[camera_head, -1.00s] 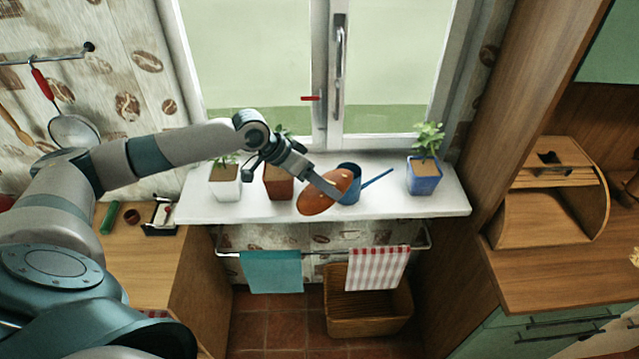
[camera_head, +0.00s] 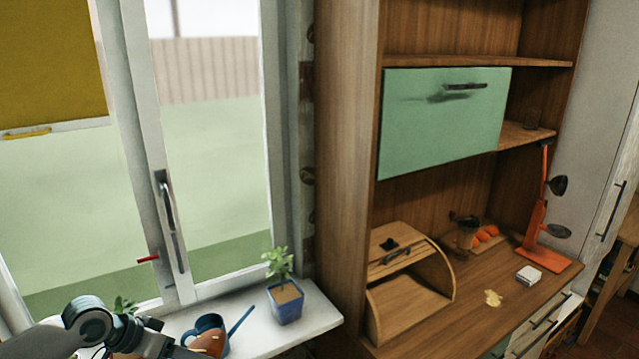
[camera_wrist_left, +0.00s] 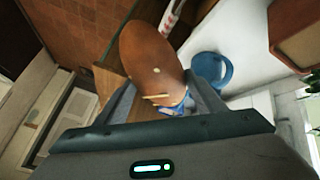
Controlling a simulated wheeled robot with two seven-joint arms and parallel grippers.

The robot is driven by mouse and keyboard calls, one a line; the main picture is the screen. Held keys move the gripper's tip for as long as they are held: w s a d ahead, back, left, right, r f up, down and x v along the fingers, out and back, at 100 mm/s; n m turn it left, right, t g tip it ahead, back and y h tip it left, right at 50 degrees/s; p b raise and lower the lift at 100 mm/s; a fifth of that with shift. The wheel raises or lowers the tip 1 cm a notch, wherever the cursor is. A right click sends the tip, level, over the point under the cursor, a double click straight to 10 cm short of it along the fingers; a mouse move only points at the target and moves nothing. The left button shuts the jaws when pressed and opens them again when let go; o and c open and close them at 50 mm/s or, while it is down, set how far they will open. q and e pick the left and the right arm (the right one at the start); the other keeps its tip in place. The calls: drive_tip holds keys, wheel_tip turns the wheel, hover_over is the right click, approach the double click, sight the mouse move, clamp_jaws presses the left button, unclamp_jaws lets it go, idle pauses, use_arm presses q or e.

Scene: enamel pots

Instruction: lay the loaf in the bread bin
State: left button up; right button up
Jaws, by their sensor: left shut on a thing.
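The brown oval loaf (camera_head: 211,342) shows at the bottom of the head view, in front of the blue watering can. My left gripper (camera_wrist_left: 165,100) is shut on the loaf, which also fills the upper middle of the left wrist view (camera_wrist_left: 148,55). The loaf is held up near the windowsill, apart from the bin. The wooden bread bin (camera_head: 412,300) stands on the counter to the right, with its front open and its inside looking empty. My right gripper is not in view.
A blue watering can (camera_head: 205,324) and a blue plant pot (camera_head: 287,304) stand on the white sill (camera_head: 318,318). A tall wooden cabinet side (camera_head: 342,170) stands between sill and bin. A green flap door (camera_head: 440,118) hangs above the bin. An orange lamp (camera_head: 540,235) stands farther right.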

use_arm(q)
drive_tip(key=s+d+f+b, duration=0.4)
drive_tip(key=s+d+b, duration=0.5)
drive_tip(key=b, duration=0.4)
drive_tip(key=shift+s+f+m, duration=0.15)
drive_tip(key=shift+m, duration=0.25)
idle(0.5)
drive_tip(key=shift+d, duration=0.15)
idle(0.6)
idle(0.4)
drive_tip(key=shift+a, duration=0.2)
idle(0.5)
drive_tip(key=shift+d, duration=0.15)
idle(0.5)
